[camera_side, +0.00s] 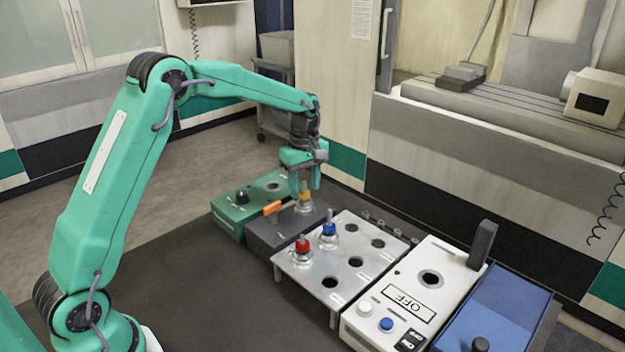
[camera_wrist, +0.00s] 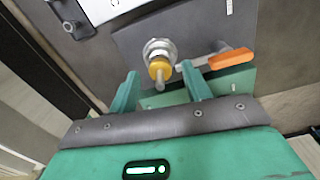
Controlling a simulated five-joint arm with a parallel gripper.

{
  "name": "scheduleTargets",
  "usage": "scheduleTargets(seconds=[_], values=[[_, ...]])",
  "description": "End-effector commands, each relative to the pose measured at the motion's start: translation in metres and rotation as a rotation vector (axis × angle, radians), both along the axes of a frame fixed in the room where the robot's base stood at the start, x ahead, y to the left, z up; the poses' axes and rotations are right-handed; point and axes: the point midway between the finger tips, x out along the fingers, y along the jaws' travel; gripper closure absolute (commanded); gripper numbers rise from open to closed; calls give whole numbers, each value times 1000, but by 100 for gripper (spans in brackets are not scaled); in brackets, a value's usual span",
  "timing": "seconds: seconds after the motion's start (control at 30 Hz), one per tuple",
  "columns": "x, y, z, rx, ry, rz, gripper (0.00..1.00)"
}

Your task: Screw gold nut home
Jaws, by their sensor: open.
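The gold nut (camera_side: 306,195) sits around an upright stud, above a silver collar, on the dark grey box (camera_side: 265,236). In the wrist view the gold nut (camera_wrist: 159,69) lies between and just beyond my fingertips, with the stud end poking out of it. The silver collar (camera_wrist: 158,49) shows behind it. My gripper (camera_side: 305,182) is right over the nut, pointing down. In the wrist view my gripper (camera_wrist: 161,82) is open, with a gap on each side of the nut. Whether a finger touches the nut in the side view I cannot tell.
An orange-handled lever (camera_side: 272,208) lies close beside the nut. A green box (camera_side: 232,216) with a black knob stands behind. A silver plate (camera_side: 296,274) with holes carries a red-nut piece (camera_side: 303,246) and a blue-nut piece (camera_side: 328,231). White (camera_side: 377,299) and blue (camera_side: 497,306) boxes stand right.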

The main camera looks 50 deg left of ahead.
Motion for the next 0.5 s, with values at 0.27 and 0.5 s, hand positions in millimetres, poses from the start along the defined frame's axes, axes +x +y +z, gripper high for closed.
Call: scheduleTargets(seconds=[0.27,0.5], values=[[0,0,-7,0,-1,0,51],[0,0,-7,0,-1,0,73]])
